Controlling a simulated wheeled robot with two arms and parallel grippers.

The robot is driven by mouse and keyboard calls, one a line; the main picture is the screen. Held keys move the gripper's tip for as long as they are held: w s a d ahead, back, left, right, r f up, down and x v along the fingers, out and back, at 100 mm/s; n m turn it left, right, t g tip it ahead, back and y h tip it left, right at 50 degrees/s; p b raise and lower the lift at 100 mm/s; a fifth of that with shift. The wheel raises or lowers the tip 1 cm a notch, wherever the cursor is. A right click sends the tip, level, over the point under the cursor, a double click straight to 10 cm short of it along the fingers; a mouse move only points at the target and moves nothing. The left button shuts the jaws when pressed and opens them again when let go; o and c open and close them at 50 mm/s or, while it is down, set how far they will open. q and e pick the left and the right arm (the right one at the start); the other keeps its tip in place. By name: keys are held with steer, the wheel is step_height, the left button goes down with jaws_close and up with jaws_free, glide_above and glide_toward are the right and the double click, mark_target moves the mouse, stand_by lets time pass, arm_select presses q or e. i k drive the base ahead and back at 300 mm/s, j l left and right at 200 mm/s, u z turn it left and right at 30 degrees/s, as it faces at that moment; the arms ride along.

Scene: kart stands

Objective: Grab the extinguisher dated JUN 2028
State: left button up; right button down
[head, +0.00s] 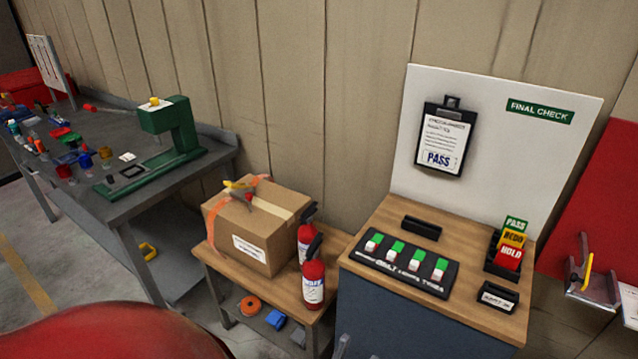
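Two red fire extinguishers with black tops and white labels stand upright on a small wooden-topped table. The front extinguisher (313,283) is near the table's right edge, and the rear extinguisher (304,243) is behind it, partly hidden. Both labels are too small to read for a date, so I cannot tell which one reads JUN 2028. I can make out neither of my grippers in the head view. A small grey tip shows at the bottom edge below the table, and I cannot tell what it belongs to.
A cardboard box (262,228) sits left of the extinguishers on the small table (227,268). The FINAL CHECK cabinet (468,258) stands close on the right. A grey workbench (120,205) with a green press is at left. A large red rounded surface (110,335) fills the lower left.

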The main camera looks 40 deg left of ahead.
mark_target(313, 267)
steer(key=i+j+u, duration=0.1)
steer(key=u, duration=1.1)
